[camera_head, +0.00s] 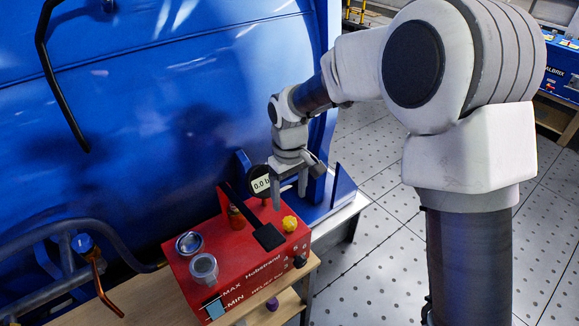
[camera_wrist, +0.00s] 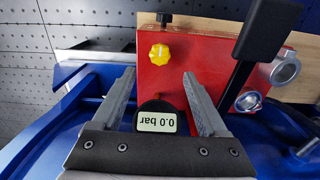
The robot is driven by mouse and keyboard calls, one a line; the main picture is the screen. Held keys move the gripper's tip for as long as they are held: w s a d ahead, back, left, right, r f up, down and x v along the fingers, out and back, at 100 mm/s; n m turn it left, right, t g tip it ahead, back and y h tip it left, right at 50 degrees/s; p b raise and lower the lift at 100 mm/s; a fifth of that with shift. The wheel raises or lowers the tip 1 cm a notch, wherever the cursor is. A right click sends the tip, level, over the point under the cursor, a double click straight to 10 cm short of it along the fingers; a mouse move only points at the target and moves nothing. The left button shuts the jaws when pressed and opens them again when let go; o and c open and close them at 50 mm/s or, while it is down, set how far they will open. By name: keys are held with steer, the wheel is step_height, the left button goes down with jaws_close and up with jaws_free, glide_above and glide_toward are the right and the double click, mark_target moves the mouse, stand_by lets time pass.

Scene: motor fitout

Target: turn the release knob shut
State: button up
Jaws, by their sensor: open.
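The red pump box (camera_head: 250,257) stands on a wooden bench beside the blue tank. A yellow star-shaped knob (camera_head: 290,223) sits on its top near the right end; it also shows in the wrist view (camera_wrist: 159,54). A small black knob (camera_head: 299,261) sticks out of the front face, also seen in the wrist view (camera_wrist: 164,19). I cannot tell from markings which is the release knob. My gripper (camera_head: 289,190) is open and empty above the box's back right. In the wrist view, the yellow knob lies just beyond the gap between my fingertips (camera_wrist: 159,84), apart from them.
A round gauge (camera_wrist: 157,120) reading 0.0 bar stands close below my fingers. A black lever with a flat pad (camera_head: 269,237) rises beside the yellow knob. Metal cylinders (camera_head: 203,267) stand at the box's left. The tank wall (camera_head: 170,120) is behind; the floor at right is clear.

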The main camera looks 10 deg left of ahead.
step_height(320, 180, up, 9)
stand_by(0.4)
steer(key=s+d+r+m+t, duration=0.1)
steer(key=s+d+r+m, duration=0.15)
steer(key=d+r, duration=0.4)
steer(key=s+d+r+m+t, duration=0.2)
steer(key=s+d+r, duration=0.15)
steer(key=d, duration=0.55)
steer(key=s+d+m+t, duration=0.2)
steer(key=s+d+m, duration=0.3)
steer(key=s+d, duration=0.5)
steer(key=s, duration=0.3)
steer(key=shift+d+t, duration=0.15)
steer(key=shift+t, duration=0.15)
steer(key=c, duration=0.4)
